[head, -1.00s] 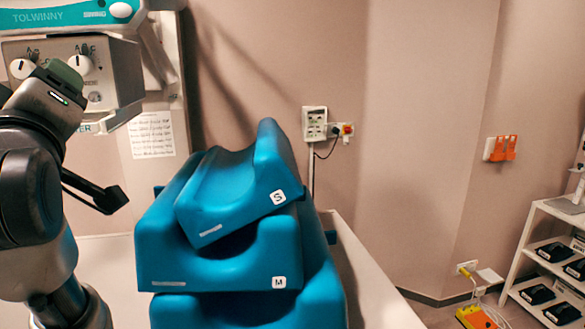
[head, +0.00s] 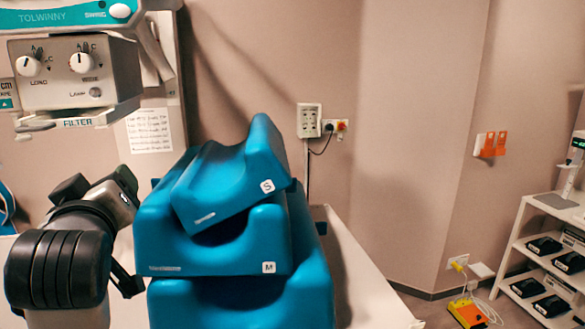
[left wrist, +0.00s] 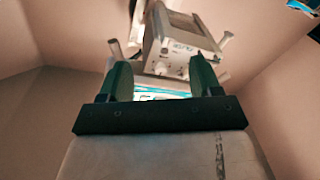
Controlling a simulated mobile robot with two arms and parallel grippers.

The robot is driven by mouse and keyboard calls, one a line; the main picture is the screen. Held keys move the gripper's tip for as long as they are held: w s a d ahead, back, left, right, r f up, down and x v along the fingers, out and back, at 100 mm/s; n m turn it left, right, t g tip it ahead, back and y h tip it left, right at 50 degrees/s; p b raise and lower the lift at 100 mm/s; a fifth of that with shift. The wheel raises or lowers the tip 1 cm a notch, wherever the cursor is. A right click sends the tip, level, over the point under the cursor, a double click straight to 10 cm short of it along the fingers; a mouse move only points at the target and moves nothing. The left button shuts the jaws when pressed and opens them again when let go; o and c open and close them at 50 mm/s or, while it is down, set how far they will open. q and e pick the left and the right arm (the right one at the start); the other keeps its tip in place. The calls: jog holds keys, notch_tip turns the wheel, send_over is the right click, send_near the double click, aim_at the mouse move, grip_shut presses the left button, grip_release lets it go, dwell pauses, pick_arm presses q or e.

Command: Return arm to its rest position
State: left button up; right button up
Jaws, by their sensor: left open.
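My left arm (head: 75,240) comes in from the lower left in the head view. It is bent, with its wrist just left of the stacked blue cushions. Which part of the gripper shows there is hard to tell. In the left wrist view my left gripper (left wrist: 161,80) has its two dark green fingers wide apart with nothing between them. It faces up toward a pale control box (left wrist: 183,42), some distance away. My right gripper is in neither view.
The control box with two knobs (head: 75,72) hangs at the upper left, above my arm. Stacked blue cushions (head: 205,245) stand on a pale table (head: 365,290) close to the arm's right. A white shelf (head: 510,250) stands at far right.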

pick_arm(q)
jog(key=s+d+f+m+g+h, duration=0.1)
jog(key=s+f+m+g+h, duration=0.15)
jog(key=f, duration=1.05)
jog(key=s+d+f+m+g+h, duration=0.15)
jog(key=f+m+g, duration=0.25)
jog(key=f, duration=1)
jog(key=s+d+f+m+g+h, duration=0.3)
jog(key=s+f+g, duration=0.4)
jog(key=s+f, duration=1.2)
notch_tip(320, 180, down, 23)
jog(key=m+g, duration=0.1)
jog(key=m, duration=0.1)
jog(key=s+a+f+g, duration=0.1)
jog(key=s+a+f, duration=0.2)
jog(key=s+f, duration=1.4)
jog(key=shift+s+f+g+y, duration=0.2)
jog(key=shift+f+g+y, duration=0.2)
jog(key=shift+f, duration=0.15)
